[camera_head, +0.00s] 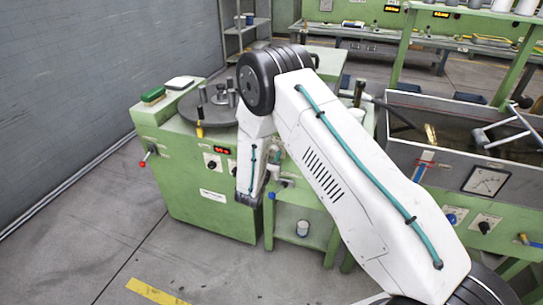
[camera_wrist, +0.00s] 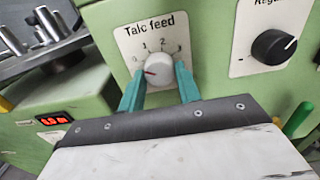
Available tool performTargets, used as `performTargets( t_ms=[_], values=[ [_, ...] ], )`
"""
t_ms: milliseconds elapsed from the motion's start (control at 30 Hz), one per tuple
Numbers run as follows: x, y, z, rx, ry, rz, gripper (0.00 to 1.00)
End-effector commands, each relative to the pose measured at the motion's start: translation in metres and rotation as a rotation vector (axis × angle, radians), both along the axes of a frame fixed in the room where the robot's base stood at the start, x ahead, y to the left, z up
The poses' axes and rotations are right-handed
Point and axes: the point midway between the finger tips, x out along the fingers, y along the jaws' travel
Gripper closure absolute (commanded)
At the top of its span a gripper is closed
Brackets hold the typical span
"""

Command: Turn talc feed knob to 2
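The talc feed knob (camera_wrist: 158,70) is a round pale knob on a white plate marked "Talc feed", on a green panel. Its red pointer faces left, near the low end of the scale. The 2 mark is above the knob, slightly right of its centre. My gripper (camera_wrist: 160,78) has its two teal fingers on either side of the knob, spread about as wide as it. I cannot tell whether the fingertips touch it. In the head view my arm covers this knob and my fingers are hidden.
A black knob (camera_wrist: 273,46) on another white plate is right of the talc knob. A red display (camera_wrist: 55,118) is at the lower left. In the head view, a green machine (camera_head: 190,190) stands left of my arm and a grey trough (camera_head: 455,110) right.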

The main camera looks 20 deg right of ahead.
Motion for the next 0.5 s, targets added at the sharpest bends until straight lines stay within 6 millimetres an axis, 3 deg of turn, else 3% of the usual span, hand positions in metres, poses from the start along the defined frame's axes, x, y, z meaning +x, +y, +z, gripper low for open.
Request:
performTargets(
  t_ms=[500],
  values=[
    [-0.0001,0.0003,-0.0001,0.086,-0.062,0.000,0.90]
  ],
)
